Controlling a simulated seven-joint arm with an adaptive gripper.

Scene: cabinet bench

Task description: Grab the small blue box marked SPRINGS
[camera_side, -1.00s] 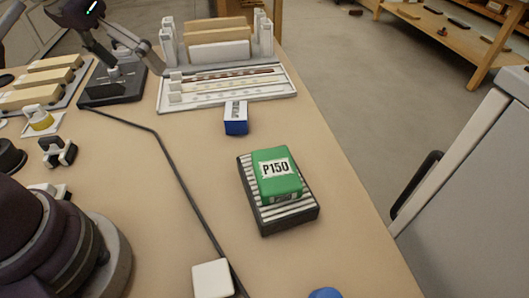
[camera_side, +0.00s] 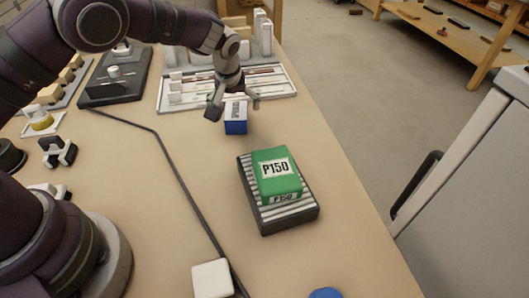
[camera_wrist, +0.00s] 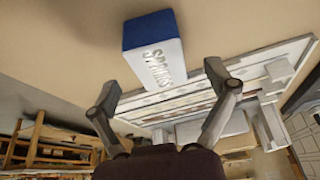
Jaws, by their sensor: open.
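The small blue box (camera_side: 236,126) with a white label stands on the bench, between the white tray and the green P150 box. In the wrist view the box (camera_wrist: 153,32) shows its blue end and a white face lettered SPRINGS. My gripper (camera_side: 232,108) is open and empty, just above and around the near area of the box in the side view. In the wrist view its two fingers (camera_wrist: 160,82) are spread apart, with the box beyond their tips. I cannot tell whether either finger touches it.
A green P150 box (camera_side: 276,172) rests on a dark ribbed block (camera_side: 252,192) in front of the blue box. A white tray (camera_side: 283,88) with blocks and strips lies behind. A dark cable (camera_side: 170,163) crosses the bench at left. Bare bench lies around the blue box.

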